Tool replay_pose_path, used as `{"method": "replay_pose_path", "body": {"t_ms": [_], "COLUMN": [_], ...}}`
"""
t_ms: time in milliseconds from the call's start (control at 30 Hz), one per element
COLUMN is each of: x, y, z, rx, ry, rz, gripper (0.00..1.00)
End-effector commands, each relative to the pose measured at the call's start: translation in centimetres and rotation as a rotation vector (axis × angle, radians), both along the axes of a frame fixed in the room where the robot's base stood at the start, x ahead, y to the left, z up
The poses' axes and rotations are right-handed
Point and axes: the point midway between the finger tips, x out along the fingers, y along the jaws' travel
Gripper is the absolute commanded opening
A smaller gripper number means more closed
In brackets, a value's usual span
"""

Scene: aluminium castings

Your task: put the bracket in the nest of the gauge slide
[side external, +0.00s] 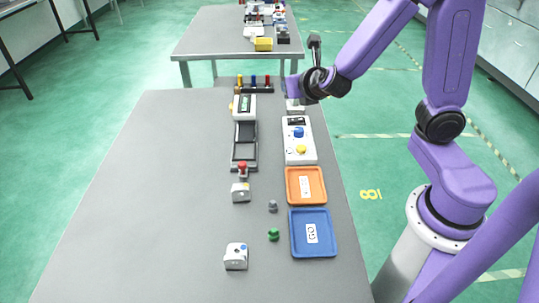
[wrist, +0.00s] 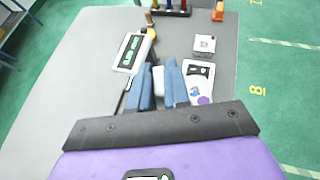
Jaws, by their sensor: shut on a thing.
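My gripper (wrist: 161,75) is shut on a small white piece, the bracket (wrist: 158,82), which shows between its blue fingers in the wrist view. In the side view the purple hand (side external: 291,89) is above the right back part of the table; its fingers and the bracket are hard to make out there. The gauge slide (side external: 245,143) is a dark frame with recesses, left of the hand and nearer the camera, with a red knob (side external: 242,168) at its near end. In the wrist view my fingers and hand hide most of it.
A display box (side external: 244,107) stands behind the slide. A button panel (side external: 299,140), an orange tray (side external: 290,185) and a blue tray (side external: 294,247) line the right side. White castings (side external: 241,192) (side external: 236,262) stand in front. Coloured pegs (wrist: 169,6) stand at the back. The left table is clear.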

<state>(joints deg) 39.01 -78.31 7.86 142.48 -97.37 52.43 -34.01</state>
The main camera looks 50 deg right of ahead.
Motion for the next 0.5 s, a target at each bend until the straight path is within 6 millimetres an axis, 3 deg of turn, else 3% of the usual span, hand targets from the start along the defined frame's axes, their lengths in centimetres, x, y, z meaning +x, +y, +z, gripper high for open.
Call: {"method": "replay_pose_path", "body": {"t_ms": [300, 500], "x": [-4.3, -7.9], "y": [-4.5, -5.4], "z": [-4.6, -6.9], "rx": [-0.009, -0.008], "ry": [0.003, 0.000], "rz": [-0.564, -0.939], "gripper": [0.00, 0.00]}}
